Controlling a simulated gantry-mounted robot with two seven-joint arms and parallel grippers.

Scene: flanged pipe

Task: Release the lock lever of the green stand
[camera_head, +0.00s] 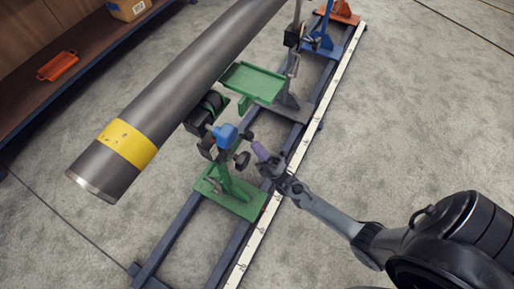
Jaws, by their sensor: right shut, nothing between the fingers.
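The green stand (236,201) is bolted across the dark rails, with its upright rising beside the pipe. A blue block (225,136) and a dark knob-ended part (242,159), which looks like the lock lever, sit on its upper part. My right gripper (260,150) comes in from the lower right, with its purplish tip close to the right of the dark knob. It is shut and empty. I cannot tell whether it touches the stand or the lever. My left gripper is not in view.
The grey pipe (180,95) with a yellow band (127,145) lies over rollers (206,112) left of the stand. A green tray (252,82), a blue stand (320,42) and an orange stand (340,12) are farther along the rails. A white scale strip (300,150) runs beside them. The right floor is clear.

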